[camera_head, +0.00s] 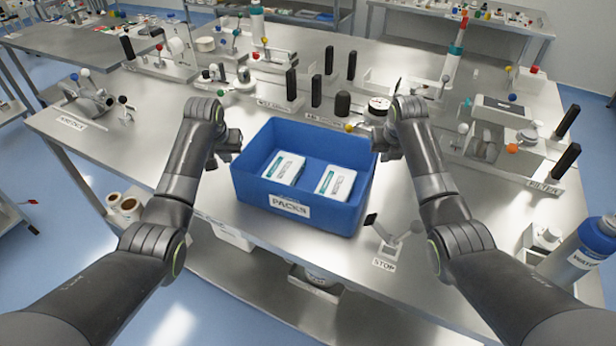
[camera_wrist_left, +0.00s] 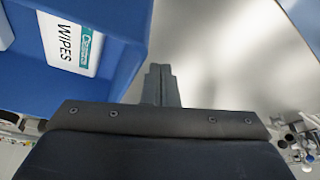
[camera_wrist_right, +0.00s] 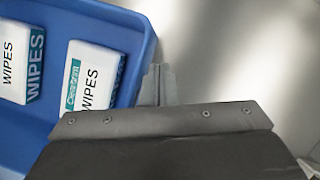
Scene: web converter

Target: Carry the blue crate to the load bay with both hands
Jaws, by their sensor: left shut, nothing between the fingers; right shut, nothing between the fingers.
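The blue crate (camera_head: 330,212), labelled PACKS, stands upright on the steel table. Two white packs (camera_head: 284,168) (camera_head: 335,182) lie inside it; in the wrist views they read WIPES. My left gripper (camera_head: 232,146) is at the crate's left side. In the left wrist view its fingers (camera_wrist_left: 159,84) are shut and empty, close by the blue wall (camera_wrist_left: 122,30). My right gripper (camera_head: 384,146) is at the crate's right side. In the right wrist view its fingers (camera_wrist_right: 158,84) are shut and empty, close outside the wall (camera_wrist_right: 145,45). I cannot tell whether either gripper touches the crate.
A small STOP-labelled lever (camera_head: 392,243) stands just right of the crate's front corner. Fixtures with black posts (camera_head: 316,90) stand behind the crate. A blue-and-grey bottle (camera_head: 583,250) is at the far right. Bare tabletop lies left of the crate.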

